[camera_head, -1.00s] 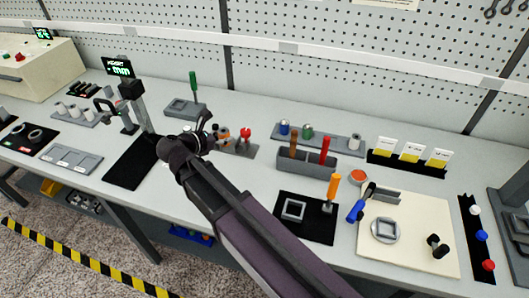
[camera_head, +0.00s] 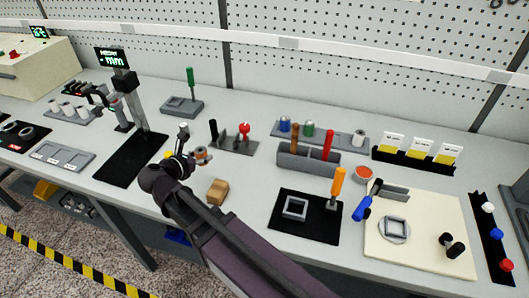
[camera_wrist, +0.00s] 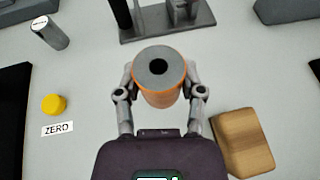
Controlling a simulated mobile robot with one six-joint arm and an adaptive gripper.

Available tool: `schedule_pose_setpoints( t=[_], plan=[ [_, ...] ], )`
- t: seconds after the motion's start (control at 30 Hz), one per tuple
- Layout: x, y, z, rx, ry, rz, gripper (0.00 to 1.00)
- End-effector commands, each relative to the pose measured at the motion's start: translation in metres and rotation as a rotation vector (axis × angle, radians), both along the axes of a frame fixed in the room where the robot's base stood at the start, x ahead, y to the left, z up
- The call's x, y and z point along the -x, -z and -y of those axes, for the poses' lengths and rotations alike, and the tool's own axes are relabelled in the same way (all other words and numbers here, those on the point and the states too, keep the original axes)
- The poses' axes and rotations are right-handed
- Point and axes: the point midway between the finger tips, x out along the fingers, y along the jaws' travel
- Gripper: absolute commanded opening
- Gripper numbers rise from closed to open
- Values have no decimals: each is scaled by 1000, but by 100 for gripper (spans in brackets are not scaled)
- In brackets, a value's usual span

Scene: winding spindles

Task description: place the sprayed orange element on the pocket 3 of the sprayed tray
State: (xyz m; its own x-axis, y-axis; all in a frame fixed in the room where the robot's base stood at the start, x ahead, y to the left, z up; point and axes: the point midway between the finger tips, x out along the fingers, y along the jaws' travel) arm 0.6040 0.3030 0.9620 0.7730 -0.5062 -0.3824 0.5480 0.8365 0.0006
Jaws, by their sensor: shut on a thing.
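My gripper (camera_wrist: 160,95) is shut on the orange element (camera_wrist: 158,97), an orange cylinder with a grey top face and a dark centre hole. In the head view the element (camera_head: 202,155) is at the end of my arm, in front of a grey rack. A long grey tray (camera_head: 338,142) at the back holds blue (camera_head: 285,125), green (camera_head: 309,129) and pale (camera_head: 358,138) elements, with a gap between green and pale. A grey three-pocket tray (camera_head: 88,157) lies at the left, its labels too small to read. I cannot tell which tray is the sprayed one.
A wooden block (camera_head: 217,191) lies right of my gripper. A grey rack (camera_head: 236,144) stands behind it, and a grey cylinder (camera_wrist: 49,32) and yellow button (camera_wrist: 54,105) are to the left. A tool holder (camera_head: 308,158) stands before the long tray. A gauge (camera_head: 130,95) rises at the left.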

Motion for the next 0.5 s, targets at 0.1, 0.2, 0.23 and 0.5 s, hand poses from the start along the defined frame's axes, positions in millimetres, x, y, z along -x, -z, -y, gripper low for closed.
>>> schedule_pose_setpoints(
  t=[0.1,0.2,0.23,0.5],
  plan=[
    [0,-1,0,0,1,0,0],
    [-1,-1,0,0,1,0,0],
    [-1,0,0,0,1,0,0],
    [-27,2,-6,1,4,0,0]
  ],
)
